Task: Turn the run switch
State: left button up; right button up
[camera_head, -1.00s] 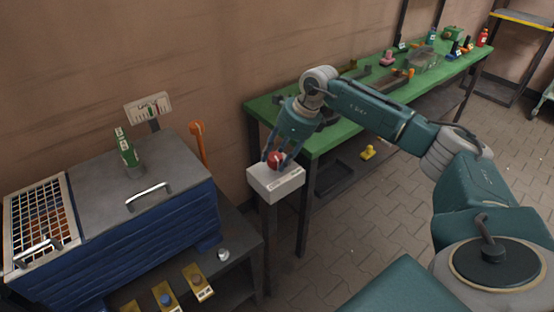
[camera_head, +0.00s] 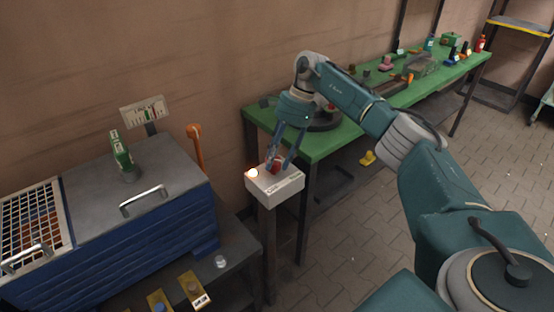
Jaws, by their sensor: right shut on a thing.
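The run switch (camera_head: 275,168) is a red knob on top of a white box (camera_head: 276,186) on a dark post. My right gripper (camera_head: 275,165) points down over the box, with its fingers shut around the red knob. The fingers partly hide the knob, so its exact angle cannot be told. A small lamp (camera_head: 252,172) glows on the box's left end. My left gripper is not in view.
A blue machine (camera_head: 130,235) with a grey top, a handle and a mesh grid stands at the left. A green workbench (camera_head: 330,138) with several parts stands behind the box. Paved floor (camera_head: 345,240) is clear to the right.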

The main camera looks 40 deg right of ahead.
jog(key=shift+w+a+r+n, duration=0.2)
jog(key=shift+w+r+n, duration=0.1)
jog(key=shift+n, duration=0.4)
jog(key=o, duration=0.9)
jog(key=shift+o, duration=0.8)
jog(key=shift+a+f, duration=0.1)
jog(key=shift+f, duration=0.05)
jog(key=shift+d+r, duration=0.25)
jog(key=shift+r, duration=0.05)
jog(key=v, duration=1.1)
jog(key=shift+w+r, duration=0.2)
jog(key=shift+w, duration=0.05)
jog(key=shift+f, duration=0.1)
